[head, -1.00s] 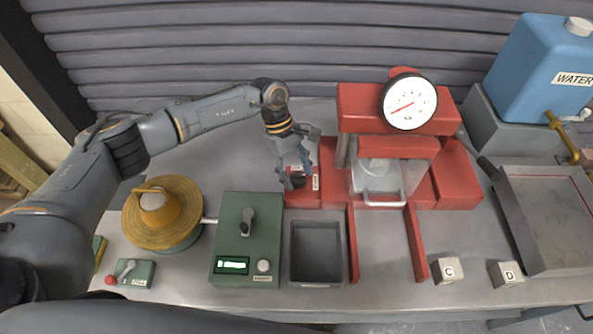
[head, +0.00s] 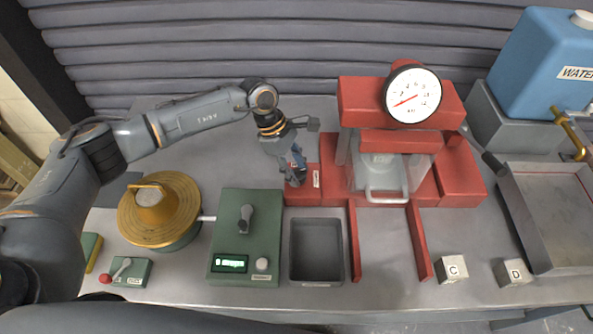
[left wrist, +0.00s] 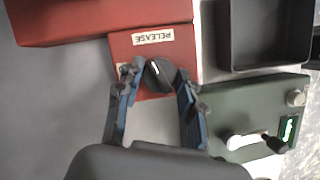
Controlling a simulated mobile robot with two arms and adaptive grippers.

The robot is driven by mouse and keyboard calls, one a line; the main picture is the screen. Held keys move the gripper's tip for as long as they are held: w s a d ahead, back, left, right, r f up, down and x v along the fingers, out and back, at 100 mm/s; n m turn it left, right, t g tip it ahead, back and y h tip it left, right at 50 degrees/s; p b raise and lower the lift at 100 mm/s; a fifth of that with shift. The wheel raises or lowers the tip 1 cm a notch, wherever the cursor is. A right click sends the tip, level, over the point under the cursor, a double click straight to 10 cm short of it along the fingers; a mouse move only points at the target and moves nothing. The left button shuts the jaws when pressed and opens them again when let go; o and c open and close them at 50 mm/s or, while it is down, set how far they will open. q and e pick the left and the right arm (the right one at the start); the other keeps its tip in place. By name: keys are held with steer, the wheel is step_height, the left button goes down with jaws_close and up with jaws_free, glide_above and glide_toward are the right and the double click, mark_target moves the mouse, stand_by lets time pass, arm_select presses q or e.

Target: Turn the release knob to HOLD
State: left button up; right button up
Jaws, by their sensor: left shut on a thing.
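The release knob (left wrist: 158,73) is a black knob with a pale pointer line, set on a red block with a RELEASE label (left wrist: 153,36) in the left wrist view. In the head view, the red block (head: 303,196) sits at the left foot of the red press (head: 400,120). My left gripper (left wrist: 159,78) is shut on the knob, with one finger on each side of it. In the head view, my left gripper (head: 296,182) hides the knob. The HOLD mark cannot be read. My right gripper is not in view.
A green box (head: 262,205) with a lever and display stands front left of the block, beside a grey bin (head: 316,225). A yellow-lidded pot (head: 160,208) is further left. Cubes C (head: 451,269) and D (head: 513,272) lie front right. A water tank (head: 545,65) stands back right.

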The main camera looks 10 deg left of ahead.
arm_select(q)
steer(key=n+t+b, duration=0.1)
steer(key=n, duration=0.2)
steer(key=shift+s+f+n+t+b, duration=0.1)
steer(key=shift+n+t+b, duration=0.2)
steer(key=shift+n+b, duration=0.1)
steer(key=n+t+b, duration=0.1)
steer(key=n, duration=0.1)
steer(key=shift+n, duration=0.3)
steer(key=n+b, duration=0.2)
steer(key=n+t+y+b, duration=0.1)
steer(key=n+b, duration=0.1)
steer(key=shift+s+d+t, duration=0.1)
steer(key=shift+s+t, duration=0.05)
steer(key=shift+t, duration=0.15)
steer(key=shift+n+t+y+b, duration=0.35)
steer(key=shift+n+b, duration=0.85)
steer(key=shift+n, duration=0.4)
steer(key=o, duration=1.2)
steer(key=shift+r, duration=0.2)
